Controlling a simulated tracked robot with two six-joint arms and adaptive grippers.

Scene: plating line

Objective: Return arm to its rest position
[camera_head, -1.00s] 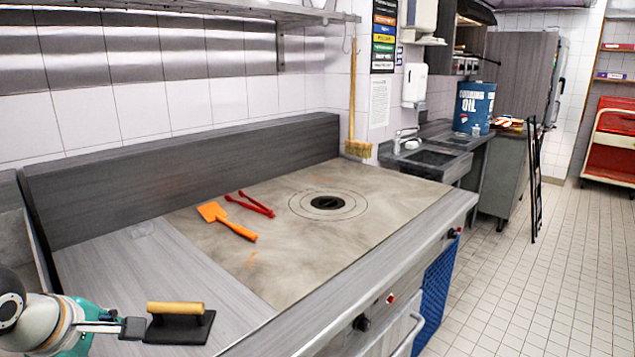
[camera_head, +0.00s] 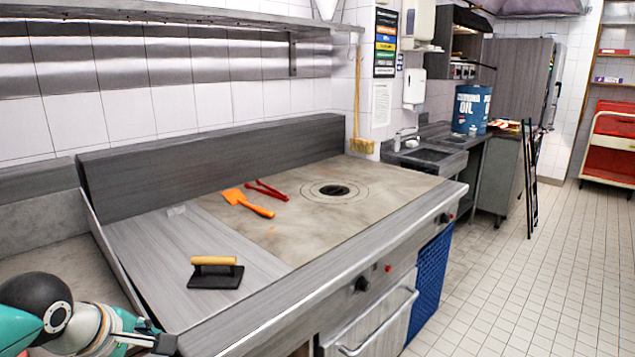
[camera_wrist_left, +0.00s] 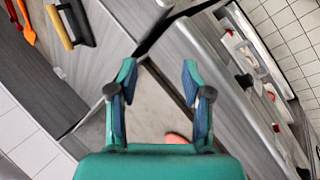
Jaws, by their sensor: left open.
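My left arm comes in at the lower left of the head view, and its gripper (camera_head: 160,342) is at the bottom edge, left of the counter's front. In the left wrist view the left gripper (camera_wrist_left: 160,80) is open, with nothing between its two fingers. A black press with a wooden handle (camera_head: 215,272) lies on the grey counter, apart from the gripper. It also shows at the top left of the left wrist view (camera_wrist_left: 72,24). My right gripper is in neither view.
An orange spatula (camera_head: 246,203) and red tongs (camera_head: 266,190) lie on the griddle plate (camera_head: 330,225). A raised back panel (camera_head: 210,175) runs behind the counter. A blue oil drum (camera_head: 471,109) stands farther back. Tiled floor (camera_head: 500,290) is open at right.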

